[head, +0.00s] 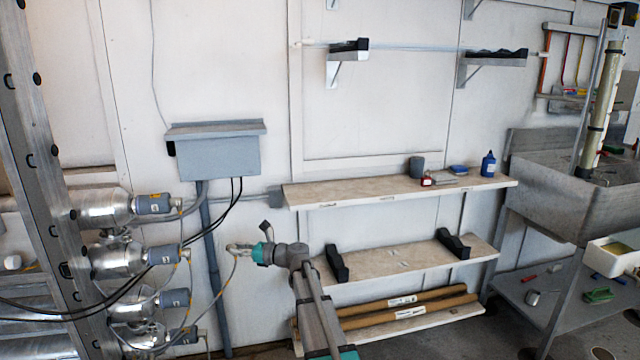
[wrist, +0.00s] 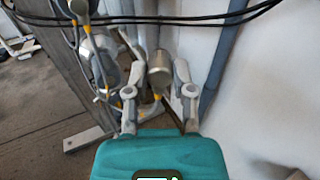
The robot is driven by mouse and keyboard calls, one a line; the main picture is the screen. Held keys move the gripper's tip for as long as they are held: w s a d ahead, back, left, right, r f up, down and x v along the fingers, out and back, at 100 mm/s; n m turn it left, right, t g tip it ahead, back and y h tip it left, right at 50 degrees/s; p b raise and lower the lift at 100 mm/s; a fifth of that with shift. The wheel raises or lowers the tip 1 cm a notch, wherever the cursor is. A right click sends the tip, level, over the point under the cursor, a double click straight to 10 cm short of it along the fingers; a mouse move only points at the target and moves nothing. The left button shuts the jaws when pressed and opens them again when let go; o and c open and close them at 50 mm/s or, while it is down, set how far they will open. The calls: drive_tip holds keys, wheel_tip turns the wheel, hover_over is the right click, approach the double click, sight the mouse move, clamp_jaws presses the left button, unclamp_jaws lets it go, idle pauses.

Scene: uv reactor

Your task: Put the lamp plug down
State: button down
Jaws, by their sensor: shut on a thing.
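My gripper (head: 240,248) is in front of the wall, left of the shelves and right of the steel reactor tubes. In the wrist view my gripper (wrist: 156,84) has its fingers on both sides of a grey-beige cylindrical lamp plug (wrist: 160,70) with a yellow band, and is shut on it. In the head view the plug is small and hard to make out at the fingertips; a thin grey cable (head: 224,286) hangs from there towards the lower tubes. The plug is in the air, apart from the wall.
Steel tubes with grey end caps (head: 163,254) and loose cables stand at the left. A grey box (head: 217,157) with black cables hangs on the wall. The upper shelf (head: 350,191) has free room at its left; the lower shelf (head: 390,262) carries black cradles (head: 337,263).

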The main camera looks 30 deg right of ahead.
drive_tip(key=s+d+r+m+t+h+p, duration=0.1)
drive_tip(key=s+d+r+m+h+p, duration=0.2)
drive_tip(key=d+r+h+p, duration=0.3)
drive_tip(key=s+d+r+m+t+h+p, duration=0.2)
drive_tip(key=d+r+m+h+p, duration=0.3)
drive_tip(key=d+r+p, duration=0.6)
drive_tip(key=s+d+r+m+t+h+p, duration=0.1)
drive_tip(key=s+d+r+m+h+p, duration=0.2)
drive_tip(key=d+r+h+p, duration=0.4)
wheel_tip(320, 180, up, 4)
drive_tip(key=s+d+p, duration=0.1)
drive_tip(key=p, duration=0.2)
drive_tip(key=shift+d+m, duration=0.2)
drive_tip(key=shift+m, duration=0.2)
drive_tip(key=shift+f, duration=0.1)
drive_tip(key=w+d+f+b, duration=0.1)
drive_tip(key=w+f+b, duration=0.1)
drive_tip(key=w+b, duration=0.1)
drive_tip(key=w+d+f+b, duration=0.2)
drive_tip(key=w+f, duration=0.1)
drive_tip(key=w, duration=0.1)
drive_tip(key=w+d+f+b, duration=0.2)
drive_tip(key=w+f+b, duration=0.1)
drive_tip(key=w, duration=0.1)
drive_tip(key=shift+d+f+b, duration=0.15)
drive_tip(key=shift+f+b, duration=0.05)
drive_tip(key=shift+b, duration=0.1)
drive_tip(key=shift+w+d+f+b, duration=0.15)
drive_tip(key=shift+w+f+b, duration=0.15)
drive_tip(key=shift+w, duration=0.1)
